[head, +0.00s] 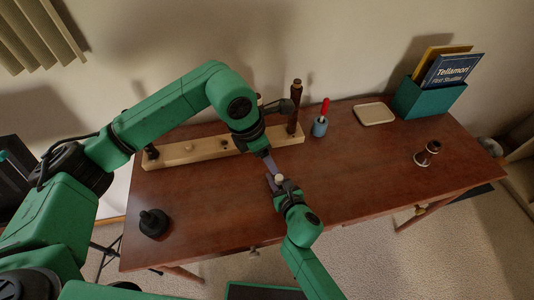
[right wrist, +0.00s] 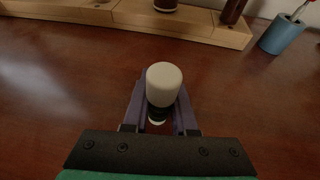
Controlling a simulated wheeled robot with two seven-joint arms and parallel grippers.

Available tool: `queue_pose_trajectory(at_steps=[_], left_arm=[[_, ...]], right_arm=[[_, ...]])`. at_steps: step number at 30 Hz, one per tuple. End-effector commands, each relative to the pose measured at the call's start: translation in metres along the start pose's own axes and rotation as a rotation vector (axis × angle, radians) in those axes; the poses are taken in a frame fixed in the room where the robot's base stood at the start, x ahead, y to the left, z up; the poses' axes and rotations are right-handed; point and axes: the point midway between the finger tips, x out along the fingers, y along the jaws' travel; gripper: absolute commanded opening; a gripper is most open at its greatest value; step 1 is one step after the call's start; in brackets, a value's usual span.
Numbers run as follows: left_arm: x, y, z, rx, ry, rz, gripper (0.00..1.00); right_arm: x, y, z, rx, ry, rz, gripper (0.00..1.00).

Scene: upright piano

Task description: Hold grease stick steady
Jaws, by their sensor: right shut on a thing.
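The grease stick (head: 280,178) is small, with a cream cap above a dark body. It stands out clearly in the right wrist view (right wrist: 164,84), its cap toward the camera. My right gripper (head: 275,184) is shut on it, one purple finger on each side, over the front middle of the table. The fingers hide part of its lower body. My left gripper (head: 269,162) reaches down from above, just behind the grease stick in the head view. Its fingers overlap there, so their gap is not clear. I cannot tell whether they touch the stick.
A pale wooden rack (head: 190,153) lies behind, with a tall dark wooden piece (head: 294,108) at its right end. A blue cup (head: 320,128), cream tray (head: 376,113) and teal box (head: 428,101) stand right.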

Motion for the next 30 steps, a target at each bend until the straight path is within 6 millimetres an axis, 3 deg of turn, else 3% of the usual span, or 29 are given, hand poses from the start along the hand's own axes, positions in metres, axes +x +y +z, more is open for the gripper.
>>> queue_pose_trajectory(at_steps=[9, 15, 25, 30], left_arm=[[0.071, -0.003, 0.001, 0.001, -0.001, -0.007, 0.65], [0.105, -0.003, 0.001, 0.001, -0.003, -0.007, 0.65], [0.112, -0.002, 0.001, 0.002, -0.005, -0.004, 0.65], [0.112, -0.002, 0.001, 0.002, -0.005, -0.005, 0.00]], right_arm=[[0.000, 0.000, 0.000, 0.000, 0.000, 0.000, 0.00], [0.000, 0.000, 0.000, 0.000, 0.000, 0.000, 0.00], [0.000, 0.000, 0.000, 0.000, 0.000, 0.000, 0.00], [0.000, 0.000, 0.000, 0.000, 0.000, 0.000, 0.00]])
